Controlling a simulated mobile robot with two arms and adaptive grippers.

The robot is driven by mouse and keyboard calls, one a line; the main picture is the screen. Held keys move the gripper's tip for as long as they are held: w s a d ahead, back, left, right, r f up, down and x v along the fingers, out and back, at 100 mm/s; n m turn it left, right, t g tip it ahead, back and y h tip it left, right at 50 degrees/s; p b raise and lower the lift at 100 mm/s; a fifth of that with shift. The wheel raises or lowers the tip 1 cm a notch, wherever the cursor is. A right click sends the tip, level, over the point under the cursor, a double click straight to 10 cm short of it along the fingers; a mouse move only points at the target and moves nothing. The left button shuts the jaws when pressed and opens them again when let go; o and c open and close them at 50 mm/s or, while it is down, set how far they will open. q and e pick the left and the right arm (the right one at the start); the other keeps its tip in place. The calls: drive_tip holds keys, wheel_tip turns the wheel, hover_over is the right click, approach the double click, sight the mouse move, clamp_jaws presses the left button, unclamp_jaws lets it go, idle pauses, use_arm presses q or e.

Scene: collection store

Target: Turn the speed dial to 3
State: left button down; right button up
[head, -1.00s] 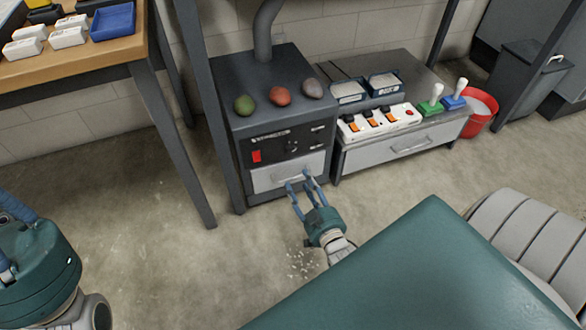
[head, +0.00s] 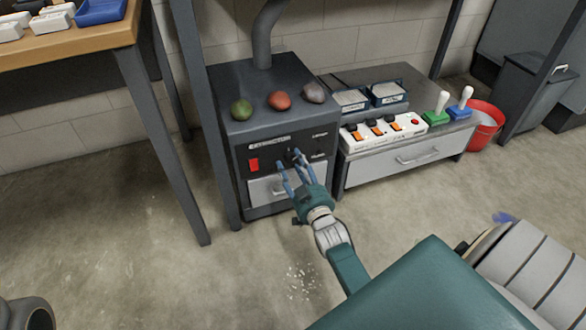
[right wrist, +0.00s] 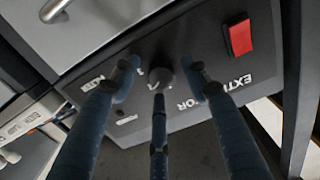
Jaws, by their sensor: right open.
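The speed dial (right wrist: 160,77) is a small dark round knob on the black front panel of the extractor box (head: 230,90). In the right wrist view the panel appears upside down, with "EXTRACTOR" lettering beside the dial. My right gripper (head: 290,160) is open in front of the panel. In the right wrist view its fingertips (right wrist: 160,72) are spread around the dial, one on each side and one below; I cannot tell if they touch it. In the head view the fingers partly cover the dial, and its setting is unreadable. My left gripper is out of view.
A red switch (head: 253,165) is left of the dial, above a drawer (head: 262,190). Green, red and grey stones sit on the box. A low cabinet (head: 410,158) with a power strip (head: 385,131) stands to the right. A wooden table (head: 90,48) is at left.

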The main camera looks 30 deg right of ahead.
drive_tip(key=shift+w, duration=0.2)
drive_tip(key=shift+c, duration=0.3)
drive_tip(key=c, duration=1.1)
